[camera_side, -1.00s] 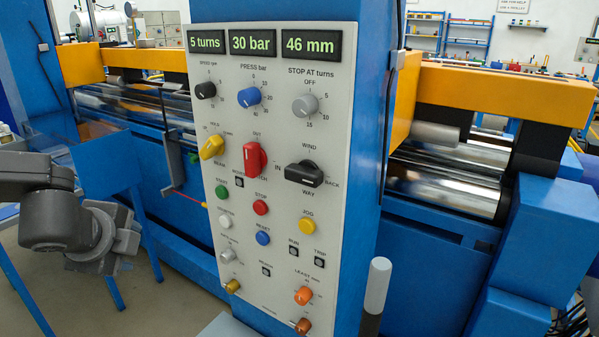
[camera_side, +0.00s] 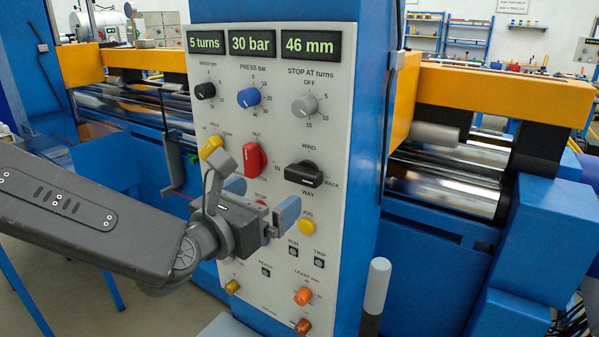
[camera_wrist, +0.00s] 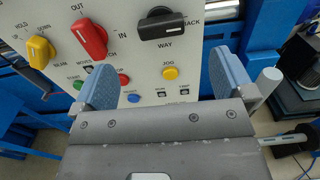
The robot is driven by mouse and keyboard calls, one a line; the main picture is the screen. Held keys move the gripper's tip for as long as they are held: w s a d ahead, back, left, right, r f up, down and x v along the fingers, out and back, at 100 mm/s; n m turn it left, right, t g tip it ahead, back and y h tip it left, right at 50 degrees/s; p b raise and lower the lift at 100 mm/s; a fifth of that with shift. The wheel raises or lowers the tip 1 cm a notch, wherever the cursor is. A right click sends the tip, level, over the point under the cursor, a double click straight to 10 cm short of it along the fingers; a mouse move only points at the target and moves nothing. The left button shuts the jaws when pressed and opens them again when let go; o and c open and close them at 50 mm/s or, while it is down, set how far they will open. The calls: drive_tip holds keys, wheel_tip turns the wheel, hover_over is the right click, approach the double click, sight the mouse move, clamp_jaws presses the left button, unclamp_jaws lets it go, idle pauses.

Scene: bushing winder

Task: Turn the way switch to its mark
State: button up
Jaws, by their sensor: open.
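The way switch (camera_side: 304,174) is a black bar knob on the right of the light grey panel (camera_side: 335,120), with WIND above it, BACK at its right and WAY below. Its bar lies nearly level, with a pale line toward the right end, near BACK. In the wrist view the way switch (camera_wrist: 162,26) is at the top, ahead of my gripper and above the line between its fingers. My gripper (camera_side: 262,202) is open and empty, with blue-grey finger pads, below and left of the switch in the side view. It is not touching the switch.
A red knob (camera_side: 254,160) and a yellow knob (camera_side: 211,147) sit left of the switch. A yellow JOG button (camera_side: 307,226) is below it. Blue (camera_side: 248,97) and grey (camera_side: 305,105) dials are above, under the displays. A grey-topped post (camera_side: 376,285) stands in front at lower right.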

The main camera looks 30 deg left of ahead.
sight(299, 173)
drive_tip(key=w, duration=1)
drive_tip(key=shift+w, duration=0.3)
drive_tip(key=shift+c, duration=0.4)
drive_tip(key=c, duration=0.8)
drive_tip(key=shift+c, duration=0.2)
